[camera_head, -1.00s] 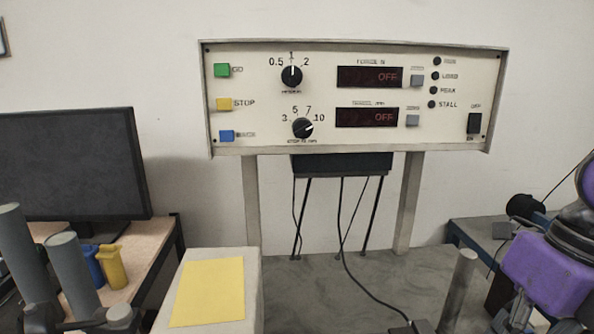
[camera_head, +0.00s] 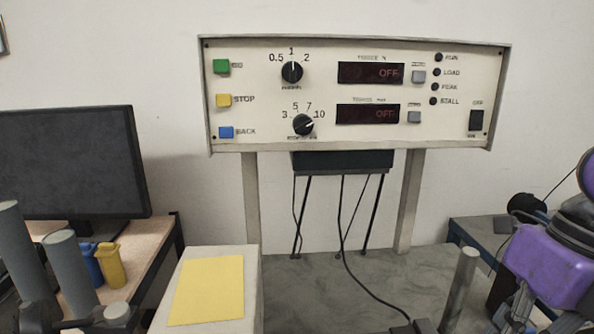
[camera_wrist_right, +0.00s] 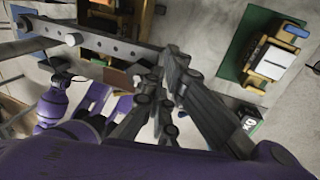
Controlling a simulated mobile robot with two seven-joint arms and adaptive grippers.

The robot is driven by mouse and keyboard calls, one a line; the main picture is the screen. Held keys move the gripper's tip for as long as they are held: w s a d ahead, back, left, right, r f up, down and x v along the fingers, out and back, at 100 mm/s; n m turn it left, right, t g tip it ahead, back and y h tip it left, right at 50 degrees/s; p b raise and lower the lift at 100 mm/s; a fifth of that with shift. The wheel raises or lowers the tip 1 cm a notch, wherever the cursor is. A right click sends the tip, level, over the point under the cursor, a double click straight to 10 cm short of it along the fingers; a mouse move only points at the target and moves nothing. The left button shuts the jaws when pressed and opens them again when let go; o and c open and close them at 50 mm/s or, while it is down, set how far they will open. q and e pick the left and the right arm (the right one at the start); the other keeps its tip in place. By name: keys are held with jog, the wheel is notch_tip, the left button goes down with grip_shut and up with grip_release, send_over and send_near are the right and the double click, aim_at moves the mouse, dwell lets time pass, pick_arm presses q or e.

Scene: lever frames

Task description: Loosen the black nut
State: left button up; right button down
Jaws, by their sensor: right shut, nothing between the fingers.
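I cannot make out the black nut for certain in either view. In the right wrist view, a long dark bar with holes (camera_wrist_right: 115,45) runs across the upper left, with pale bolt heads (camera_wrist_right: 73,39) on it. My right gripper (camera_wrist_right: 172,58) is shut and empty, its fingers close to the right end of this bar. I cannot tell whether they touch it. In the head view only my purple right arm (camera_head: 548,268) shows clearly at the lower right. My left gripper is not in view.
A control panel (camera_head: 440,130) with buttons, dials and displays reading OFF stands at the back. A yellow sheet (camera_head: 207,290) lies on a pale block. Grey cylinders (camera_head: 70,275) stand at the lower left, and a grey post (camera_head: 458,292) near my right arm. A monitor (camera_head: 70,165) is at left.

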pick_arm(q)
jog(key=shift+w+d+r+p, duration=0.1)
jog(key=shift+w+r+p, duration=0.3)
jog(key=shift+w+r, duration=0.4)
pick_arm(e)
jog(key=a+v, duration=0.1)
jog(key=v, duration=0.4)
jog(key=shift+r, duration=0.55)
jog(key=shift+d, duration=0.1)
